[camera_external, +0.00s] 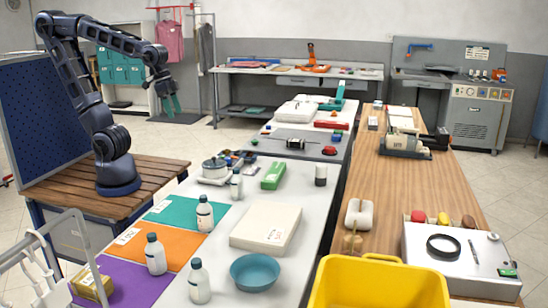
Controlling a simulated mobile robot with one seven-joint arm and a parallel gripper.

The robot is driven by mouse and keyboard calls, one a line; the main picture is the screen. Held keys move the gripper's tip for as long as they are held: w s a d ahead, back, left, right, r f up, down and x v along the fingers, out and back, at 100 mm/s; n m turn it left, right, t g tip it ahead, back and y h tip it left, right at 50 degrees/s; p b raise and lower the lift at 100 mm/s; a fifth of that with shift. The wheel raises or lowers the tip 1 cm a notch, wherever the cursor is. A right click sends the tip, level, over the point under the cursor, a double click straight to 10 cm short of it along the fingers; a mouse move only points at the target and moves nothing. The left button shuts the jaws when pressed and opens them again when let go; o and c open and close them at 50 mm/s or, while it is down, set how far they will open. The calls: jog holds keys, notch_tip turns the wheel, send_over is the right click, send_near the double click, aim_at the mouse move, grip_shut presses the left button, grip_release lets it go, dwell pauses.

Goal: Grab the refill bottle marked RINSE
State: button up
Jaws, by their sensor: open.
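Several white bottles with dark caps stand upright on the white table. One bottle (205,215) is at the right edge of the teal mat (172,213). Another bottle (155,256) stands on the orange mat (160,241). A third bottle (199,283) stands at the front, right of the purple mat (130,290). A smaller bottle (236,186) stands farther back. Their labels are too small to read, so I cannot tell which is marked RINSE. My gripper (172,104) is open and empty, pointing down, high up and well apart from the bottles.
A teal bowl (255,272) and a white box (267,228) sit right of the bottles. A yellow-brown box (92,287) is on the purple mat. A green box (273,176) lies farther back. A yellow bin (380,285) stands at the front right.

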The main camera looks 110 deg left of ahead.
jog(key=w+a+f+n+g, duration=0.1)
jog(key=w+a+f+n, duration=0.1)
jog(key=w+a+f, duration=0.3)
jog(key=w+f+n+g, duration=0.1)
jog(key=w+f+n, duration=0.15)
jog(key=w, duration=0.35)
jog(key=n+g, duration=0.1)
jog(key=n, duration=0.4)
send_near(236, 174)
jog(key=shift+a, duration=0.5)
jog(key=shift+a+f, duration=0.15)
jog(key=shift+f, duration=5.6)
jog(key=c, duration=1.3)
jog(key=shift+o, duration=0.2)
jog(key=shift+r, duration=0.15)
